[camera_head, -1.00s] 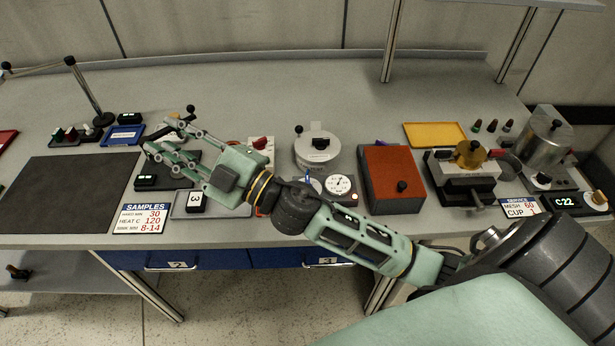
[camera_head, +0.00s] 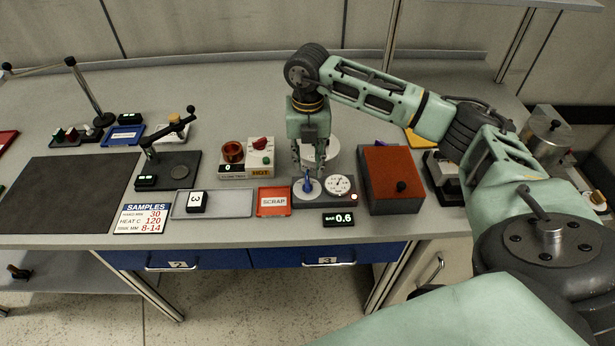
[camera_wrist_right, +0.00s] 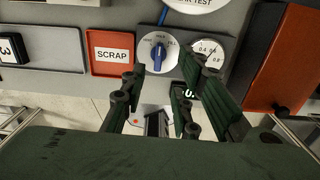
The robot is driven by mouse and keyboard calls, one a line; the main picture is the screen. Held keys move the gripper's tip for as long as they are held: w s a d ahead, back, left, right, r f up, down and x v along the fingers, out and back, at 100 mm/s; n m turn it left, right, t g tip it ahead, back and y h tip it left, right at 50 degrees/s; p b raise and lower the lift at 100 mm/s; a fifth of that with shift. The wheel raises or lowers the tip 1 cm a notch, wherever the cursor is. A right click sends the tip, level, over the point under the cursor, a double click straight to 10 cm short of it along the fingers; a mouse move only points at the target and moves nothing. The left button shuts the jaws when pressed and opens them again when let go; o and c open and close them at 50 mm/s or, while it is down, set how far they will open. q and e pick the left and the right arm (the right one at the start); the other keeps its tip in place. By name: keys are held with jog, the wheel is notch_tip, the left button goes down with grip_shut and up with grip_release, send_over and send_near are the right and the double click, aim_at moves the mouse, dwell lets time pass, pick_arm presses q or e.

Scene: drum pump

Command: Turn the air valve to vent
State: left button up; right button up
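The air valve is a blue knob (camera_head: 308,184) on a white dial, set in a dark grey block at the middle front of the bench. In the right wrist view the knob (camera_wrist_right: 157,55) lies nearly upright, its upper end toward the middle of three small labels. My right gripper (camera_head: 309,168) points down just above and behind the dial in the head view. In the right wrist view its fingers (camera_wrist_right: 162,72) are open, one each side of the knob's lower end. I cannot tell whether they touch it. My left gripper does not show.
A round gauge (camera_head: 340,186) sits right of the dial. A display (camera_head: 338,219) in front reads BAR 0.6. A red-brown box (camera_head: 391,178) stands close on the right. A SCRAP tray (camera_head: 273,201) lies left, beside a grey tray (camera_head: 228,205). A pale round pot stands behind the gripper.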

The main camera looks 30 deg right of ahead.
aim_at(307, 181)
notch_tip(307, 181, down, 7)
jog(key=shift+a+f+p, duration=0.1)
jog(key=shift+p, duration=0.75)
jog(key=shift+c, duration=0.4)
grip_shut()
